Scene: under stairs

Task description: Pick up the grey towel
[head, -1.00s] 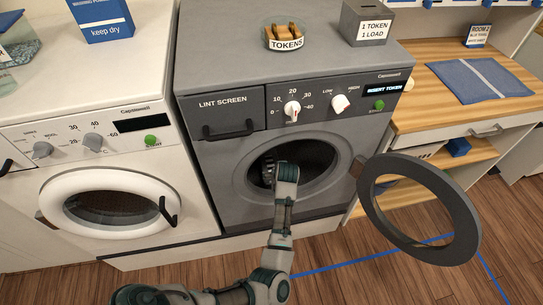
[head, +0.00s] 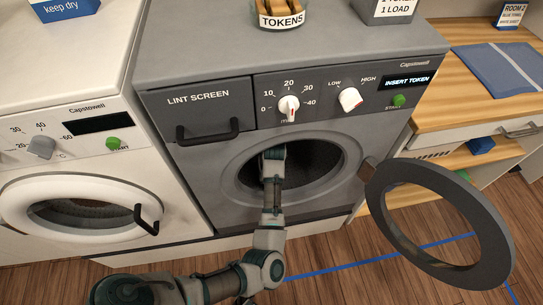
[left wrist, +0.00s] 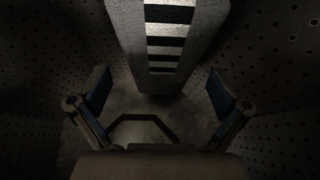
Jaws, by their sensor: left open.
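My left arm reaches through the open round door of the grey dryer (head: 205,160), and its gripper is hidden inside the drum in the head view. In the left wrist view my left gripper (left wrist: 158,80) is open, its two blue-padded fingers spread wide with nothing gripped between them. A mottled grey surface (left wrist: 150,109) shows beyond and between the fingers. It is too dark to tell whether this is the grey towel or the drum's back. I cannot make out the towel for certain in either view. My right gripper is in neither view.
Perforated drum walls (left wrist: 276,70) surround the gripper, with a pale slotted bar (left wrist: 168,50) above its middle. The dryer's round door (head: 483,215) hangs open at right. A white washer (head: 60,165) stands at left. A blue towel (head: 500,68) lies on the wooden counter.

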